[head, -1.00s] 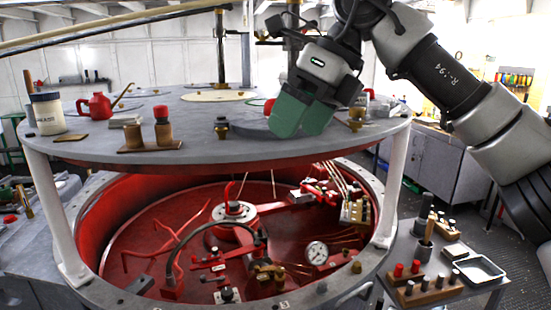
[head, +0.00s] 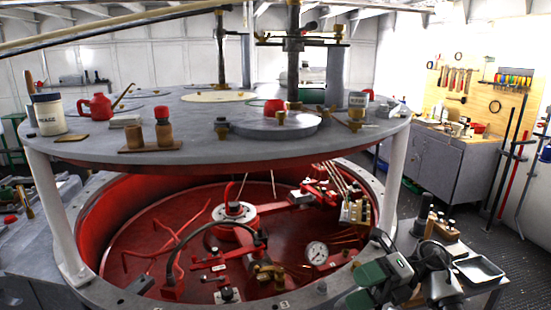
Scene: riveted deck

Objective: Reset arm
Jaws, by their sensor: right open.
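My right arm is at the lower right of the head view. Its gripper (head: 364,286) has green fingers that point left. They are parted and hold nothing that I can see. The gripper hangs low by the right rim of the round red-lined well, in front of the small side table. My left gripper is not in view.
A round grey table top (head: 270,143) on white posts stands over the red well (head: 150,235). It carries a white jar (head: 48,114), a red can (head: 96,106) and brown bottles (head: 163,130). A side table with a white tray (head: 479,269) stands at right, partly hidden by my arm.

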